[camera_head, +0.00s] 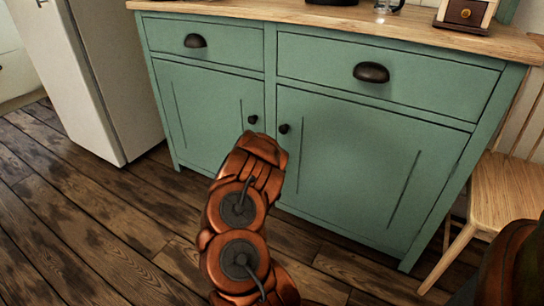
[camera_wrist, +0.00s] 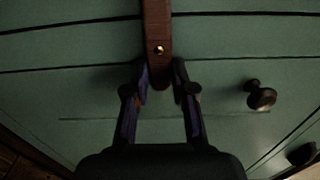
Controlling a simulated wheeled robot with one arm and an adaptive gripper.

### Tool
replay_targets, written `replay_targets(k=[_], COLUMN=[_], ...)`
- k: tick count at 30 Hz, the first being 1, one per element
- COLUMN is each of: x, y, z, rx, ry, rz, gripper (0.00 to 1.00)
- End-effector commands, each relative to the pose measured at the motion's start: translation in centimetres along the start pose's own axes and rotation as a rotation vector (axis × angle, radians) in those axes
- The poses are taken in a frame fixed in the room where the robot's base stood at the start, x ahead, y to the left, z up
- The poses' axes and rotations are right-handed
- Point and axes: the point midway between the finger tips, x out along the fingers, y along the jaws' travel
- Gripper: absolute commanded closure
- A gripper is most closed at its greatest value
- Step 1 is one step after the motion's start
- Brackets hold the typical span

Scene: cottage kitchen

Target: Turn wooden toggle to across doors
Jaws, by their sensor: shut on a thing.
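The wooden toggle (camera_wrist: 157,22) is a dark brown strip with a brass screw in it, seen in the wrist view. It runs up and down the picture, crossing the two dark seams of the green cabinet front. My gripper (camera_wrist: 161,78) is shut on its lower end, with one dark fingertip on each side. The toggle's upper end is cut off by the picture edge. In the head view my arm covers the toggle and the gripper. The left door (camera_head: 205,112) and right door (camera_head: 350,165) of the cabinet look shut.
Dark knobs sit on the left door (camera_head: 252,119) and right door (camera_head: 284,128). Two drawers with cup pulls (camera_head: 371,72) are above. A white fridge (camera_head: 100,70) stands left, a wooden chair (camera_head: 508,190) right. The plank floor (camera_head: 110,220) is clear at the left front.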

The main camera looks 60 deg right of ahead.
Motion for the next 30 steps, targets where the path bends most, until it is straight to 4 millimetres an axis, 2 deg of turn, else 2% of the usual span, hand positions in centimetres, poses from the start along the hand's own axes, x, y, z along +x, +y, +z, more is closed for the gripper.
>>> replay_targets(k=[3, 4, 11, 23, 30], x=[0.1, 0.1, 0.0, -0.4, -3.1], y=[0.0, -0.1, 0.0, 0.1, 0.1], z=[-0.1, -0.1, 0.0, 0.0, 0.0], rx=[0.0, 0.0, -0.001, -0.001, -0.001], ry=[0.001, 0.001, 0.001, 0.0, 0.0], rz=[-0.001, -0.001, -0.001, 0.001, 0.002], gripper=[1.0, 0.74, 0.5, 0.5, 0.5])
